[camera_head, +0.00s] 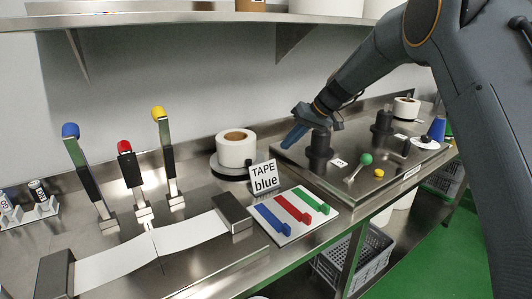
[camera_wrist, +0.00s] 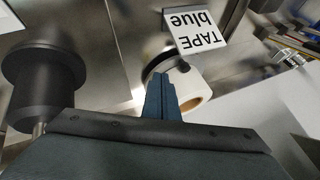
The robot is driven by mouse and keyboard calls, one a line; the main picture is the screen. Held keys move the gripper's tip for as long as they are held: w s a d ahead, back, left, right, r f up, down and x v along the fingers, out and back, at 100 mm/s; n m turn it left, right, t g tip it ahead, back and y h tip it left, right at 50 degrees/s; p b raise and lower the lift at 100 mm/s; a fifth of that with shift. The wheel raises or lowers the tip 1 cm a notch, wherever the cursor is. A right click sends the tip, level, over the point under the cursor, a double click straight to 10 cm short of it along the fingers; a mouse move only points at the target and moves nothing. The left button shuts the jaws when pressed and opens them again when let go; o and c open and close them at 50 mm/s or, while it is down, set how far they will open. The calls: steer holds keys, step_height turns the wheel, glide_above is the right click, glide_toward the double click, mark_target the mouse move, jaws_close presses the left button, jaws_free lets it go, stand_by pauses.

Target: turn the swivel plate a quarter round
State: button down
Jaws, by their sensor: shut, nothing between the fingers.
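A round metal plate (camera_head: 219,168), which looks like the swivel plate, lies on the steel table under a white tape roll (camera_head: 235,150). A small dark knob (camera_head: 250,163) stands at its right edge. In the wrist view the knob (camera_wrist: 183,67) shows beside the roll (camera_wrist: 192,88), and the roll and my fingers hide much of the plate. My gripper (camera_head: 287,143) has blue fingers, shut and empty, raised to the right of the roll and apart from it. In the wrist view its fingertips (camera_wrist: 160,78) overlap the roll's outline.
A "TAPE blue" sign (camera_head: 264,177) stands just right of the plate. Blue, red and yellow levers (camera_head: 125,165) rise to the left. A dark cylinder (camera_head: 319,148) stands close below my gripper. A shelf (camera_head: 180,17) hangs above.

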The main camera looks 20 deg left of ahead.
steer(key=p, duration=0.3)
glide_toward(260, 160)
steer(key=s+f, duration=0.3)
steer(key=f, duration=0.1)
steer(key=shift+s+a, duration=0.2)
steer(key=shift+a, duration=0.05)
steer(key=a+p, duration=0.1)
steer(key=s+a+p, duration=0.1)
steer(key=shift+s+a+f, duration=0.1)
steer(key=shift+s+a, duration=0.1)
steer(key=shift+a, duration=0.15)
steer(key=shift+s+a+f, duration=0.15)
steer(key=shift+s+a, duration=0.05)
steer(key=shift+a, duration=0.25)
steer(key=shift+s, duration=0.1)
